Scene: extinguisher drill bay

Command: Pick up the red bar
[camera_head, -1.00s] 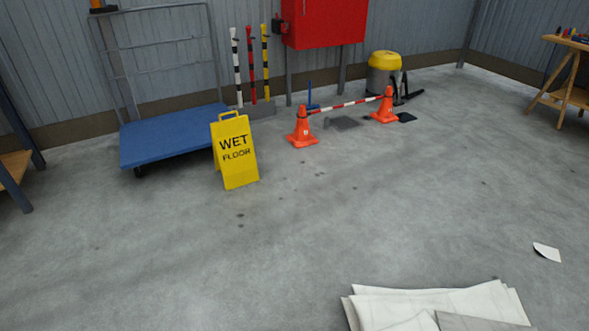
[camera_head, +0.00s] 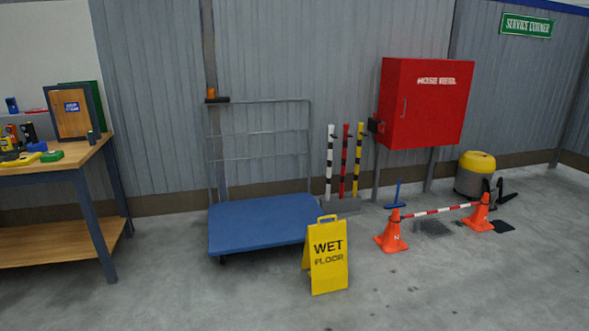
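A red bar with black bands (camera_head: 344,160) stands upright in a low grey stand (camera_head: 341,207) near the wall. It is between a white-and-black bar (camera_head: 329,165) on its left and a yellow-and-black bar (camera_head: 357,160) on its right. A separate red-and-white striped bar (camera_head: 437,211) spans two orange cones to the right. Neither of my grippers is in view.
A blue platform trolley (camera_head: 262,222) and a yellow wet-floor sign (camera_head: 327,257) stand left of and in front of the stand. Orange cones (camera_head: 391,232) (camera_head: 480,212), a red hose cabinet (camera_head: 427,103) and a workbench (camera_head: 60,160) flank it. The front floor is clear.

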